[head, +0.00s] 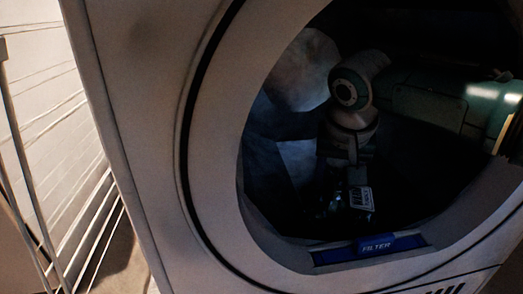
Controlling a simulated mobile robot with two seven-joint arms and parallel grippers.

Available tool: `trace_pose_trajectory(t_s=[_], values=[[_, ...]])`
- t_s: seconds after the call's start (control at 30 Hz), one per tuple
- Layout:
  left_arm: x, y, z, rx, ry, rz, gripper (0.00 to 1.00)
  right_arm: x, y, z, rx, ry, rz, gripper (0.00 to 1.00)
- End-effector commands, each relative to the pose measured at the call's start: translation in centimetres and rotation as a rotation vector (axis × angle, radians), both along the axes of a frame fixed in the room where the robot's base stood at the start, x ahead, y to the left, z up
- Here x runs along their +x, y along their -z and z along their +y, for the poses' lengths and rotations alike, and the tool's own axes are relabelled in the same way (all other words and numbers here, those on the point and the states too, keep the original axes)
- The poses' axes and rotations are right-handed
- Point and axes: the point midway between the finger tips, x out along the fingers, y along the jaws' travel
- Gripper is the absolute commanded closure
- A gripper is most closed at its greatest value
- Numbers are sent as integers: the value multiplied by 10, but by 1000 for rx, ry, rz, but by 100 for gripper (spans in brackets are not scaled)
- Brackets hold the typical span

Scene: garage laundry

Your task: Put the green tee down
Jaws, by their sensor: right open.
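My right arm reaches from the right through the round door opening of a white dryer (140,110). My right gripper (345,208) points down inside the dark drum (425,185), above the blue filter strip (350,251) at the lower lip. It is open; its fingertips are dark and hard to make out. I cannot pick out a green tee: the drum is too dark to tell its contents apart. A pale rounded patch (303,70) and a dull bluish patch (265,118) show left of the gripper. My left gripper is out of view.
The dryer's thick rim surrounds my right arm closely. A rack of thin white bars (75,225) stands at the left, by a pale wall (35,65). A strip of brown floor (125,260) shows between the rack and the dryer.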

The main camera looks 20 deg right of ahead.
Motion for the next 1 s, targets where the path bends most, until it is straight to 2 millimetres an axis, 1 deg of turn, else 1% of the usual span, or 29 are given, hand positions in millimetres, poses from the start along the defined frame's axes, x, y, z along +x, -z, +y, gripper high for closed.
trace_pose_trajectory(t_s=[0.07,0.17,0.4,0.5,0.63,0.77,0.87,0.97,1.0], values=[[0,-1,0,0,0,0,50,0,-2,0,-1,0,-1,46],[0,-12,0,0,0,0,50,-2,-12,1,0,0,0,46],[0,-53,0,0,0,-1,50,-13,-48,10,1,-2,2,46],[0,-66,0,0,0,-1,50,-17,-60,13,1,0,0,46],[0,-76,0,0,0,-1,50,-21,-70,16,0,-1,1,46],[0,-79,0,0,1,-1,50,-29,-67,25,6,-30,9,46],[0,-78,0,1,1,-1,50,-47,-54,46,19,-124,32,46],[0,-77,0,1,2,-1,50,-83,-39,81,47,-287,59,46],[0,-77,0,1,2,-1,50,-101,-36,94,57,-357,66,46]])
